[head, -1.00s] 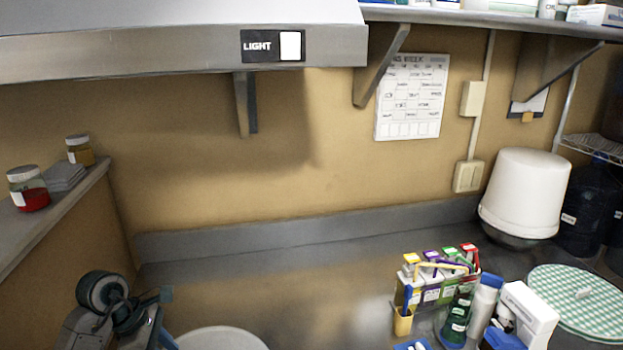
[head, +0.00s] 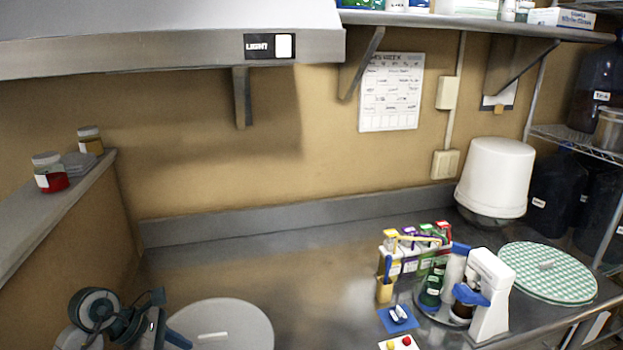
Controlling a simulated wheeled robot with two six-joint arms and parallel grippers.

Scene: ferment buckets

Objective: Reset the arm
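My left arm comes in at the lower left corner, with a round grey joint and dark teal parts. Its gripper (head: 166,318) shows two dark prongs spread apart with a gap between them, and I see nothing held there. It is beside the left edge of a round pale lid or disc (head: 236,331) on the counter; I cannot tell whether they touch. My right gripper is not in view.
The steel counter (head: 300,262) is clear in the middle. Jars (head: 48,174) sit on the left ledge; a hood (head: 160,45) overhangs.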

